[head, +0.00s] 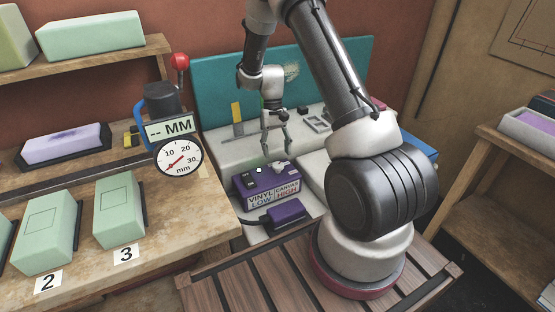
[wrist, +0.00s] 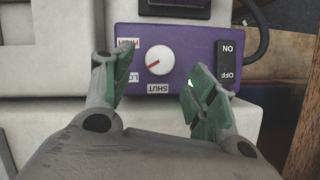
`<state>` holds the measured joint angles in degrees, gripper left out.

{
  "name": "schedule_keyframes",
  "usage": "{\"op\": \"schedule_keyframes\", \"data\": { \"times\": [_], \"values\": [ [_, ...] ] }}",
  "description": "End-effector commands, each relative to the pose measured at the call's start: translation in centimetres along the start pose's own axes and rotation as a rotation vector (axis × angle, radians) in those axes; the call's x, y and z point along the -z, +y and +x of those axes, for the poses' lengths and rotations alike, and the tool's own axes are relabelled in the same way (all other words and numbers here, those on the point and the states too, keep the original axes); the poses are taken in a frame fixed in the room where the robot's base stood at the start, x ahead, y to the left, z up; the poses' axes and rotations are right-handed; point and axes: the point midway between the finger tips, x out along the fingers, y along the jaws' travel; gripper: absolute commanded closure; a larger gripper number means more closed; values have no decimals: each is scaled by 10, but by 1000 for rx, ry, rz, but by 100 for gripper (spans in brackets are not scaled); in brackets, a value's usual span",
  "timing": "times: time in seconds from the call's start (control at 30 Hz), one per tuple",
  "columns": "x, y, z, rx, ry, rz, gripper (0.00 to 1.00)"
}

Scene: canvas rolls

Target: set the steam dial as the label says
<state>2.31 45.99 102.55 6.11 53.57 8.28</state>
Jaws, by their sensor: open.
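The purple steam box (head: 252,184) sits on the pale bench top. Its front label (head: 274,192) reads VINYL LOW and CANVAS HIGH. In the wrist view, the white dial (wrist: 160,60) is on the box's purple top (wrist: 190,38). Its red line slants down-left, roughly towards the partly covered LOW mark (wrist: 133,77). The HIGH mark (wrist: 127,43) is at upper left and the SHUT mark (wrist: 158,88) is below the dial. My gripper (head: 277,150) is above the box, fingers apart. In the wrist view its fingertips (wrist: 160,80) flank the dial without gripping it.
A black ON/OFF switch (wrist: 229,63) is beside the right finger, with a black cable behind it. A smaller purple block (head: 287,215) lies in front of the box.

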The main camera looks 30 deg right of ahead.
Motion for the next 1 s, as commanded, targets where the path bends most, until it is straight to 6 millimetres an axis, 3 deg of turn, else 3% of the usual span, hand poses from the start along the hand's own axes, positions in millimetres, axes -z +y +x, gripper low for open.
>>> {"op": "schedule_keyframes", "data": {
  "times": [0.2, 0.4, 1.0],
  "values": [
    [1, 0, -48, 0, 4, 0, 42],
    [1, 0, -71, 0, 2, 1, 42],
    [1, 0, -74, 0, 4, -12, 42]
  ]
}}
